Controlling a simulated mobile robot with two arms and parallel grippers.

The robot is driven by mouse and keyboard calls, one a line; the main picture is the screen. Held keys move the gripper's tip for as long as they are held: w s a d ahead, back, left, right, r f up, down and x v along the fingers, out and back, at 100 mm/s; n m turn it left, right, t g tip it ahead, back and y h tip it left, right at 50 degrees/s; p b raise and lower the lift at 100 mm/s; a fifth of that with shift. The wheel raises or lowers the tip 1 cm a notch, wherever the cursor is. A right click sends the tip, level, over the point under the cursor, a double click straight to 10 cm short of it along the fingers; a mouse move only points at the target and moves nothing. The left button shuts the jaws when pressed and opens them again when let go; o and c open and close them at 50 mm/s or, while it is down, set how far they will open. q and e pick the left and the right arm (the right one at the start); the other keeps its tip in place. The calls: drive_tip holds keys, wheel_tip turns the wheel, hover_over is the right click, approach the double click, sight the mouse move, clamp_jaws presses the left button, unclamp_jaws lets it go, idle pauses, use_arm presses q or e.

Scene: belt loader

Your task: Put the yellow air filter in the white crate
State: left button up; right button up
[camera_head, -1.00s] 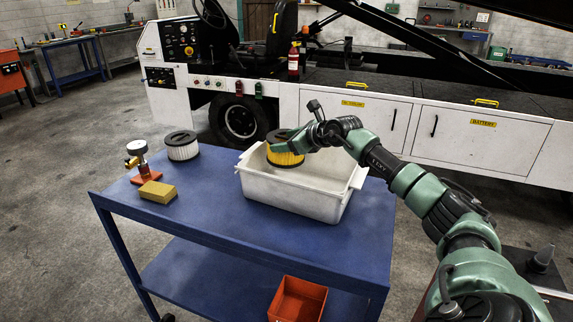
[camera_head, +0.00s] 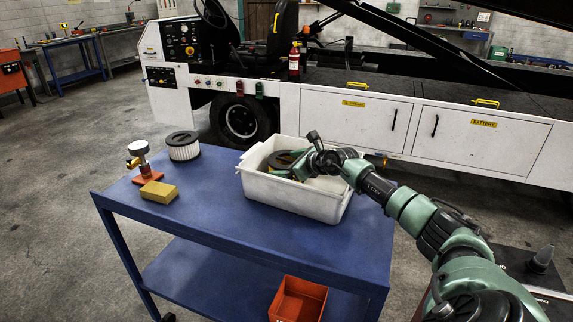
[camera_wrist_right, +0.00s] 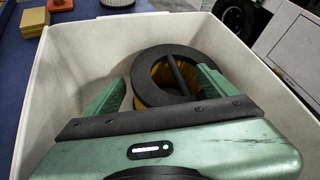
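The yellow air filter, with a black ring top and crossbar, is inside the white crate (camera_head: 318,205). In the head view its black top (camera_head: 281,158) shows above the near wall and its yellow side is mostly hidden. In the right wrist view the filter (camera_wrist_right: 160,92) lies between and beyond the fingers, with a gap beside the left finger. My right gripper (camera_head: 297,168) reaches down into the crate; the wrist view shows its green fingers (camera_wrist_right: 158,88) spread apart, open. My left gripper is not in view.
The crate stands on a blue cart (camera_head: 240,225). A white filter (camera_head: 183,147), a yellow block (camera_head: 158,191) and a red-based gauge fixture (camera_head: 144,165) stand on its left. A red bin (camera_head: 298,298) is on the lower shelf. The white belt loader (camera_head: 400,125) is behind.

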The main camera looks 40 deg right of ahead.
drive_tip(key=shift+r, duration=0.1)
drive_tip(key=p+v, duration=0.1)
drive_tip(key=v, duration=1.1)
idle(0.4)
drive_tip(key=shift+a, duration=0.1)
